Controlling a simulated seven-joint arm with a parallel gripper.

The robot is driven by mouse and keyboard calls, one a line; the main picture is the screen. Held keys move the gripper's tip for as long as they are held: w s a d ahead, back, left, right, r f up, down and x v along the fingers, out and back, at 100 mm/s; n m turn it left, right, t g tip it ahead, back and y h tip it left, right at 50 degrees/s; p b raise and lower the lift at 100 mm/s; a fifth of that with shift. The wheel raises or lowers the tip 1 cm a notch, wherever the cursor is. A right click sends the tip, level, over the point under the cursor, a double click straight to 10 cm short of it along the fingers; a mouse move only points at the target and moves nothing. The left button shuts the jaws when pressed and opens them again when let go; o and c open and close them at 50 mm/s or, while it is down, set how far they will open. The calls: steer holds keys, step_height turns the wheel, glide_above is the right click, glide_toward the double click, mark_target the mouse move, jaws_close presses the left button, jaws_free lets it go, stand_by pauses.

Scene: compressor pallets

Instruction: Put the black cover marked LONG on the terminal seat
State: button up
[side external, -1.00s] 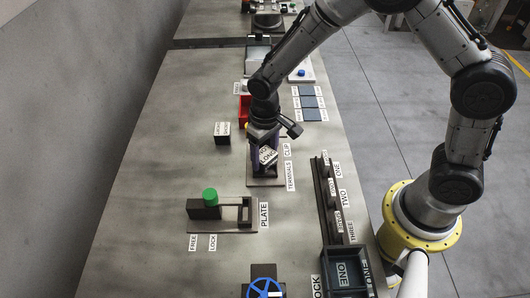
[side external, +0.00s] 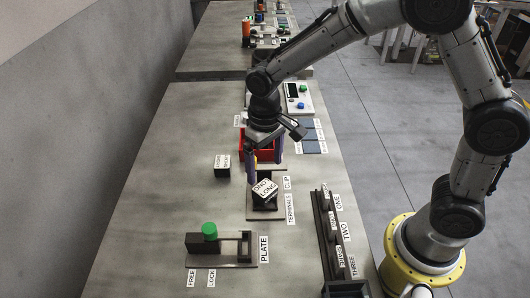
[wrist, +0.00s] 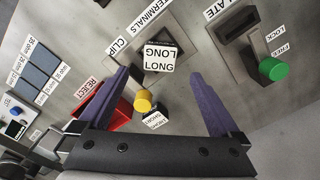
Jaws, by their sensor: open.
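The black cover marked LONG (side external: 265,190), with white labels on its top and side, sits on the terminal station (side external: 268,214) beside the TERMINALS and CLIP labels. It looks slightly turned relative to the base; how fully it is seated cannot be told. In the wrist view the cover (wrist: 160,58) lies beyond and between my fingertips. My gripper (side external: 265,170) is open, its purple fingers apart, close to the cover on its far side and holding nothing. The seat under the cover is mostly hidden. A yellow round piece (wrist: 144,101) shows between my fingers.
A black block marked SHORT (side external: 222,166) stands left of the station. A red REJECT bin (wrist: 105,118) is behind my gripper. A plate fixture with a green knob (side external: 209,230) is nearer the camera. A dark rack (side external: 330,235) lies to the right. The table's left side is clear.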

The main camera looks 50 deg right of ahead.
steer(key=s+d+r+t, duration=0.1)
steer(key=s+d+r, duration=0.2)
steer(key=s+r, duration=0.3)
steer(key=s+d+r+t, duration=0.2)
steer(key=s+d+r, duration=0.2)
steer(key=r, duration=0.4)
steer(key=s+d+t, duration=0.2)
steer(key=s+d, duration=0.1)
steer(key=s, duration=0.8)
steer(key=shift+d+r+t, duration=0.3)
steer(key=shift+r, duration=0.05)
stand_by(0.5)
steer(key=shift+c, duration=0.5)
